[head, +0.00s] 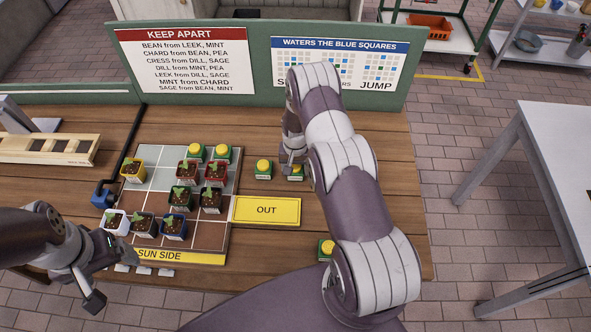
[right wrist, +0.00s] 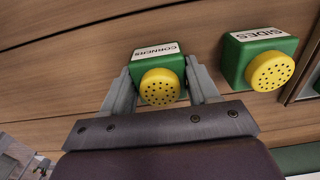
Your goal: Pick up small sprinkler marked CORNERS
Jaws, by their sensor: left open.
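The small sprinkler marked CORNERS (right wrist: 158,75) is a green block with a yellow perforated head and a white label. In the right wrist view it sits between the two fingers of my right gripper (right wrist: 160,78), one finger close along each side. I cannot tell whether both fingers press on it. In the head view this sprinkler (head: 296,173) is on the wooden table, partly hidden by my right gripper (head: 290,163). My left gripper (head: 103,270) is open and empty, low at the left near the planting board's front corner.
A sprinkler marked SIDES (right wrist: 262,62) stands beside it, apart. Other yellow-topped sprinklers stand at the board's back (head: 222,153) and near my right arm (head: 327,248). Potted seedlings fill part of the planting board (head: 208,235). A yellow OUT plate (head: 267,210) lies in front. Signs stand behind.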

